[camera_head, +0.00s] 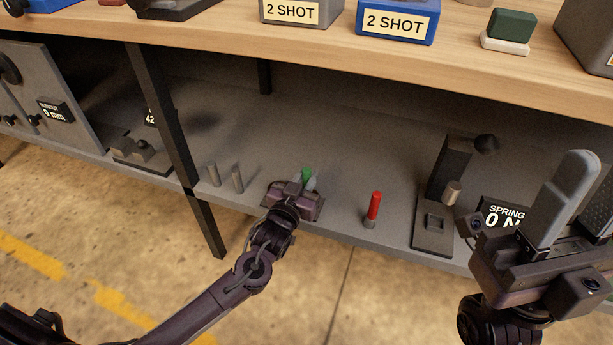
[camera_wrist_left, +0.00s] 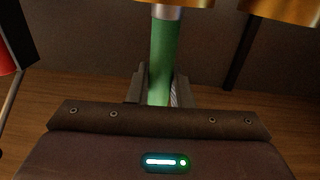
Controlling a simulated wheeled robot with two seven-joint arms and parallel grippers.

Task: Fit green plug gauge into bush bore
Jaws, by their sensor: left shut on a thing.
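My left gripper (camera_head: 306,182) is shut on the green plug gauge (camera_head: 306,174) over the lower grey shelf. In the left wrist view the green handle (camera_wrist_left: 164,60) stands between the fingers, with a silver part (camera_wrist_left: 167,12) at its far end. Brass-coloured pieces (camera_wrist_left: 283,9) are cut off by the top edge of that view. I cannot tell whether one is the bush, and no bore shows. A red plug gauge (camera_head: 374,208) stands upright on the shelf, right of the left gripper. My right gripper (camera_head: 584,172) is open and empty at the lower right.
Two grey pins (camera_head: 225,177) stand left of my left gripper. A lever stand (camera_head: 436,225) and a "SPRING 0 N" sign (camera_head: 504,215) are to the right. The wooden top (camera_head: 300,50) overhangs the shelf, and a dark post (camera_head: 165,120) stands at left.

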